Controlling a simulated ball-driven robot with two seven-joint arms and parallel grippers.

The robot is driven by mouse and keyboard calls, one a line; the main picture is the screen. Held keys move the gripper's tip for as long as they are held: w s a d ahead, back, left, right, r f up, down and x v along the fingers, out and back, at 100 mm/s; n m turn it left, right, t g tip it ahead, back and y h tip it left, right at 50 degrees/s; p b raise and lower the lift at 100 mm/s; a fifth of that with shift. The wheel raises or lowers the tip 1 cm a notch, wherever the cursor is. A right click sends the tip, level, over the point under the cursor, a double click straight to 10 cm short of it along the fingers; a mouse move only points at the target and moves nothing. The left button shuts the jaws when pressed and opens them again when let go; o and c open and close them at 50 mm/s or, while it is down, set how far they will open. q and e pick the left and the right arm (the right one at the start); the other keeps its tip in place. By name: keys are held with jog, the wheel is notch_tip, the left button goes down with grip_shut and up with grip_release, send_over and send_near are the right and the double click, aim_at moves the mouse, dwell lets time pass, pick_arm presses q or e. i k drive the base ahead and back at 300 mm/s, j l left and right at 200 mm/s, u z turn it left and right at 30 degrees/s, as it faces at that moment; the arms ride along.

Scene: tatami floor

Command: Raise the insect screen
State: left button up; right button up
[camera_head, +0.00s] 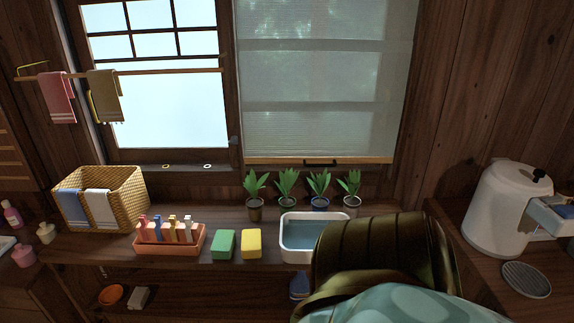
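The insect screen (311,90) covers the right window and looks like a pale, translucent mesh. It is down, with its wooden bottom bar (280,160) level at the foot of the window. A small black handle (320,163) sits at the middle of that bar. Nothing is touching the handle.
Several potted plants (287,184) stand in a row just below the bar. In front are a white water basin (285,243), yellow (251,244) and green (223,244) blocks, an orange tray (151,244) and a wicker basket (132,194). A white dispenser (497,212) stands right.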

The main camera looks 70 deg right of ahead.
aim_at(328, 148)
jog(key=z, duration=1.85)
